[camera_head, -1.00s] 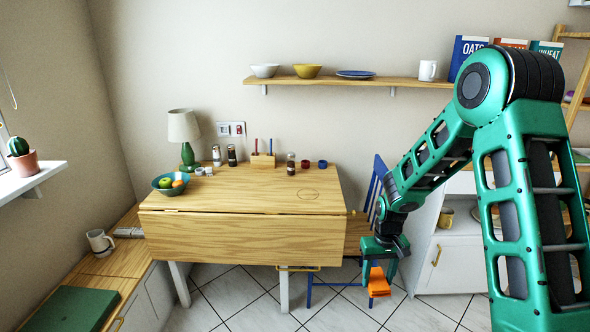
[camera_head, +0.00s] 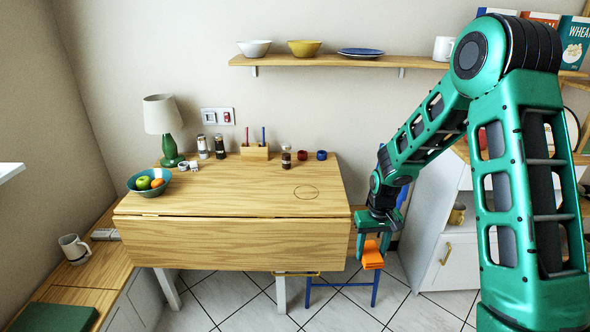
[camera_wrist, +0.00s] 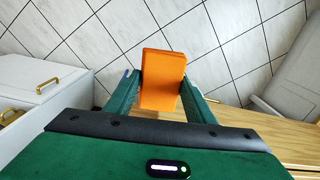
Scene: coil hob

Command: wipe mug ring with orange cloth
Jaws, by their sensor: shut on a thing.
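The mug ring (camera_head: 306,192) is a thin dark circle on the wooden drop-leaf table (camera_head: 230,200), near the right end of its top. My gripper (camera_head: 371,240) is to the right of the table, beside its hanging front leaf. It is shut on the folded orange cloth (camera_head: 372,256), which hangs below the fingers over the tiled floor. In the wrist view the orange cloth (camera_wrist: 163,80) sits between the two green fingers. The cloth is apart from the ring.
A dark jar (camera_head: 286,160), a red cup (camera_head: 302,155) and a blue cup (camera_head: 321,155) stand behind the ring. A fruit bowl (camera_head: 149,182) and lamp (camera_head: 163,125) are at the left. A blue chair (camera_head: 345,285) stands close to my gripper. The table's middle is clear.

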